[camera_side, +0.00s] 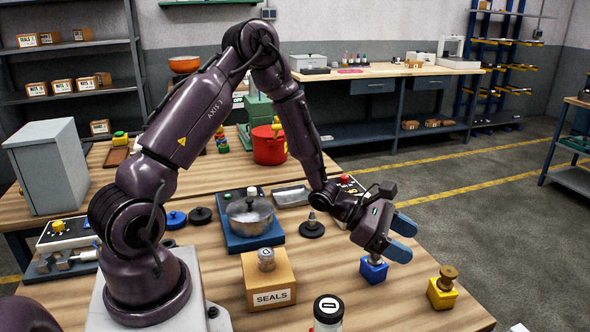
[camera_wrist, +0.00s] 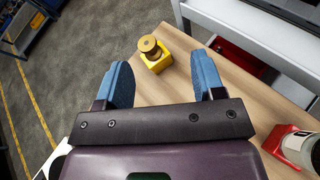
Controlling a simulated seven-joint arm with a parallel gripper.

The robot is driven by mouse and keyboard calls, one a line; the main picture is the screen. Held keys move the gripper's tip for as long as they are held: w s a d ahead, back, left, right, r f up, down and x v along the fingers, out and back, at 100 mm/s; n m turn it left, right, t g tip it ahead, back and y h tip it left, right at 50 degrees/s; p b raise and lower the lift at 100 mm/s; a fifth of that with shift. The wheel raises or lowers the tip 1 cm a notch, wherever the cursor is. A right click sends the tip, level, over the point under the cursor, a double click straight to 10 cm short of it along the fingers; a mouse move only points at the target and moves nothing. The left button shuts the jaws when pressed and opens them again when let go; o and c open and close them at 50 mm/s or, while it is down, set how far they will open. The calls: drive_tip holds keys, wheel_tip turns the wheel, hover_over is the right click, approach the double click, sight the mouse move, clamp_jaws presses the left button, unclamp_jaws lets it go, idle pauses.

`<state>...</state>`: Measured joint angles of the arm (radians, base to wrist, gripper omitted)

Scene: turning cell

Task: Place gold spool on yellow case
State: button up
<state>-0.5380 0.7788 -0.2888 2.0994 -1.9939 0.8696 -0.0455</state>
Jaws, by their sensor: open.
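The gold spool (camera_side: 447,273) stands upright on top of the yellow case (camera_side: 442,294), near the right end of the wooden table. In the wrist view the spool (camera_wrist: 148,44) and the yellow case (camera_wrist: 160,64) show between the two blue fingers, beyond their tips. The spool appears to rest on the case, with nothing holding it. My gripper (camera_side: 401,238) is open and empty. It is above and to the left of the spool in the side view, apart from it.
A blue case (camera_side: 373,271) with a grey piece on top sits just under my gripper. A SEALS box (camera_side: 269,280), a lidded pot (camera_side: 249,215) and a dark-lidded jar (camera_side: 328,312) stand to the left. The table's right edge is close to the yellow case.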

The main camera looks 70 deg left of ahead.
drive_tip(key=s+d+r+m+g, duration=0.3)
drive_tip(key=s+r+m+g, duration=0.1)
drive_tip(key=s+r+m, duration=0.3)
drive_tip(key=s+d+r+m+g, duration=0.35)
drive_tip(key=s+r+m, duration=0.3)
drive_tip(key=m, duration=0.35)
drive_tip(key=s+a+r+m+t+y, duration=0.2)
drive_tip(key=s+a+r+m+y, duration=0.5)
drive_tip(key=s, duration=0.4)
drive_tip(key=shift+s+m+t+y, duration=0.2)
drive_tip(key=shift+m+t+y, duration=0.15)
drive_tip(key=shift+m+y, duration=0.7)
drive_tip(key=shift+a, duration=0.1)
